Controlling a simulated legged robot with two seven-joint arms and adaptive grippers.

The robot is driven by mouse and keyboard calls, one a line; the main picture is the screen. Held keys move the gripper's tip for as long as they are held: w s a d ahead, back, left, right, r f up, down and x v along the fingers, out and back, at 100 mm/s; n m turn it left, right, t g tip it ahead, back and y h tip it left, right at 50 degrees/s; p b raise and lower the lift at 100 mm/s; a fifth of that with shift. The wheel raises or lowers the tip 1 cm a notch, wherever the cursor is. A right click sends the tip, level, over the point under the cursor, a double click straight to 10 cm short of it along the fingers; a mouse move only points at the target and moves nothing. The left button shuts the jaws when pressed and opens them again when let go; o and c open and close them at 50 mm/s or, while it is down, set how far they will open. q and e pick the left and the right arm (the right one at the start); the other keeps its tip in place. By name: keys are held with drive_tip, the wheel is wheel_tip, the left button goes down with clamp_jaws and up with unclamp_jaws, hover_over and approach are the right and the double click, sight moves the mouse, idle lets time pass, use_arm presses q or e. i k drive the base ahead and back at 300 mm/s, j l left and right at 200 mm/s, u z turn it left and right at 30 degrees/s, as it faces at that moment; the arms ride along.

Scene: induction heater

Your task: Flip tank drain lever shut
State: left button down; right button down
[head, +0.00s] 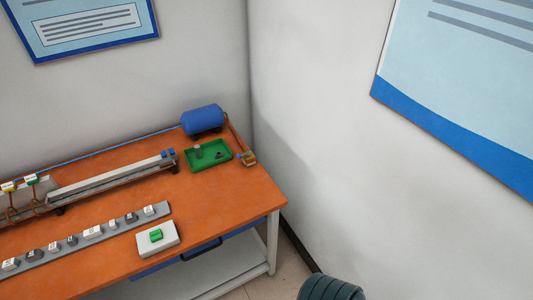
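A blue tank (203,118) lies on its side at the back right corner of the orange workbench (225,205). A copper-brown pipe (236,136) runs from the tank's right side toward the front. It ends in a small brass-coloured drain valve (250,160) near the bench's right edge. A small blue part (241,156) at the valve looks like its lever. It is too small to tell which way it is turned.
A green tray (219,160) with small grey parts sits left of the valve. A long rail (110,178), a strip of labelled switches (88,237) and a box with a green button (160,239) are farther left. Walls stand close behind and right. The front right bench top is clear.

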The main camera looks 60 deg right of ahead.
sight(248, 153)
drive_tip(key=z, duration=1.65)
drive_tip(key=i+j+u, duration=0.1)
drive_tip(key=u, duration=0.35)
drive_tip(key=i+j+u, duration=0.1)
drive_tip(key=u, duration=0.3)
drive_tip(key=i+j+u, duration=0.1)
drive_tip(key=u, duration=0.35)
drive_tip(key=i+j, duration=0.05)
drive_tip(key=j, duration=0.05)
